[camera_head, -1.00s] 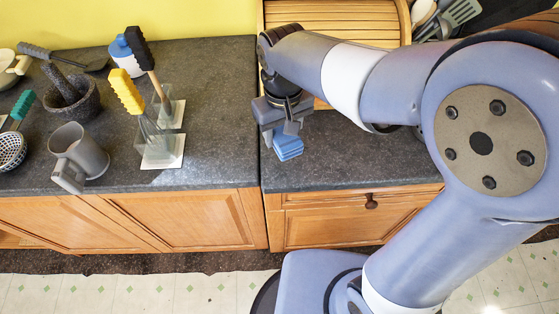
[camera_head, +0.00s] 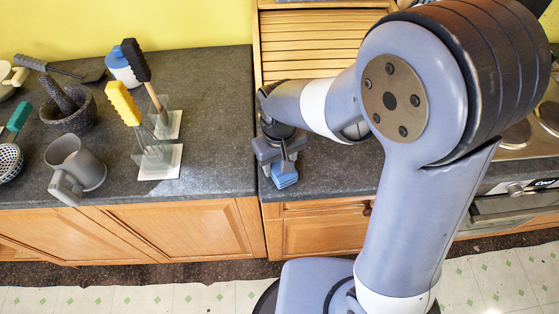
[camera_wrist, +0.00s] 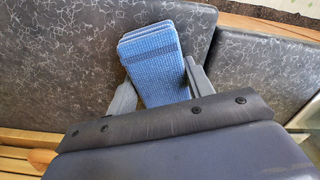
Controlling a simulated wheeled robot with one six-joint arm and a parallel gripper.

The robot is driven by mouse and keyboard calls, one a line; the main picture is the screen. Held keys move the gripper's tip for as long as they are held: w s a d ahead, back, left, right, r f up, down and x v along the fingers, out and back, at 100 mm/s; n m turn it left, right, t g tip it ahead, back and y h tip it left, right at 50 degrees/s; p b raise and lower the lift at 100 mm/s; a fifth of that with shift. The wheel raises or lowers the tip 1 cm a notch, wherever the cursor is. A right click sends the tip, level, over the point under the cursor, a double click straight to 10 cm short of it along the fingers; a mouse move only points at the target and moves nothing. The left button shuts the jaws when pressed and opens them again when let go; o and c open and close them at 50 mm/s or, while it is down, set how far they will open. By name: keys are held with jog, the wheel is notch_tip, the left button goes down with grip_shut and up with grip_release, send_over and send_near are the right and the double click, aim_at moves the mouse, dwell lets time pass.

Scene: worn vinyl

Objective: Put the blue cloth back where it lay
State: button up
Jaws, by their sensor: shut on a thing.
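The folded blue cloth (camera_head: 285,177) is at the front left part of the right-hand counter section, below my gripper (camera_head: 279,160). In the wrist view the cloth (camera_wrist: 154,62) shows as a layered, ribbed pad with a darker band, between the two grey fingers of my gripper (camera_wrist: 158,88). My gripper is shut on the cloth. The cloth's far end sticks out past the fingertips. I cannot tell whether its underside touches the dark counter (camera_head: 335,170).
A seam divides the counter just left of my gripper. A wooden roll-front box (camera_head: 320,45) is behind. A stove (camera_head: 520,135) is at right.

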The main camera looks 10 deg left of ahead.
aim_at(279, 162)
jog(key=o, duration=0.9)
notch_tip(279, 162, up, 12)
jog(key=shift+r, duration=0.15)
notch_tip(279, 162, down, 12)
jog(key=shift+f, duration=0.25)
notch_tip(279, 162, up, 2)
jog(key=shift+r, duration=0.7)
